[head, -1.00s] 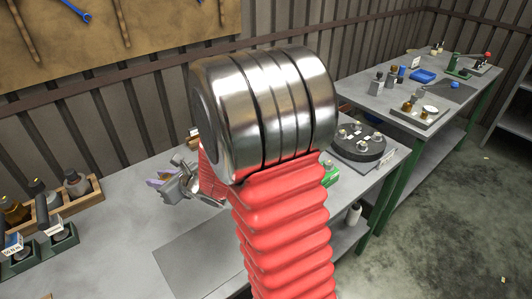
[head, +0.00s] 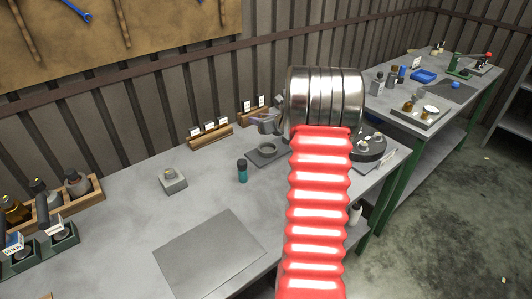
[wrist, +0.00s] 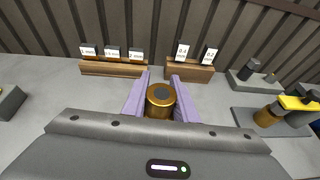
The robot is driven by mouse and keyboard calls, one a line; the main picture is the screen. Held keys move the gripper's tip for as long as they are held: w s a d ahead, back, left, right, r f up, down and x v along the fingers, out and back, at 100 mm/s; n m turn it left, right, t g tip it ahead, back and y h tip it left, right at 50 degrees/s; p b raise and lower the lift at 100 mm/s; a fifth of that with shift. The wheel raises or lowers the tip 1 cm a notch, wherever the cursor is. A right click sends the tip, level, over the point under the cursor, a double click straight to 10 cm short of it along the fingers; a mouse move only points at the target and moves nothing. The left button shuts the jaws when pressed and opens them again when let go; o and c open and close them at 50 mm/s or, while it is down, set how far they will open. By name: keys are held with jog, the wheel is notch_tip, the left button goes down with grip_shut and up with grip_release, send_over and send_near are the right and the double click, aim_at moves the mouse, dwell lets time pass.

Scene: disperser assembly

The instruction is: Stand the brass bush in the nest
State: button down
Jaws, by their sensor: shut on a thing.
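My gripper (head: 267,122) is at the back of the near bench, partly hidden by my arm in the head view. In the wrist view its two purple fingers (wrist: 160,95) are shut on the brass bush (wrist: 160,98), a short upright cylinder with a dark round centre on top. The bush cannot be made out in the head view. A grey ring on a dark square plate (head: 267,150) lies just in front of and below my gripper; it looks like the nest. The ring does not show in the wrist view.
Label racks stand along the wall, left (wrist: 113,67) and right (wrist: 190,70) of my fingers. A brass part (wrist: 265,117) sits in a fixture at the right. A teal bottle (head: 242,170) and grey block (head: 172,178) stand left of the ring. A flat sheet (head: 208,252) lies in front.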

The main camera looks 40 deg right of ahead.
jog(key=shift+s+d, duration=0.2)
jog(key=shift+d, duration=0.4)
send_over(262, 147)
jog(key=shift+w+d+f, duration=0.1)
jog(key=shift+d+f, duration=0.05)
jog(key=shift+f, duration=0.9)
jog(key=shift+w+d+f, duration=0.15)
jog(key=shift+f, duration=0.85)
jog(key=shift+w+d+f, duration=0.1)
jog(key=shift+d+f, duration=0.05)
jog(key=shift+f, duration=0.9)
jog(key=shift+f, duration=1.9)
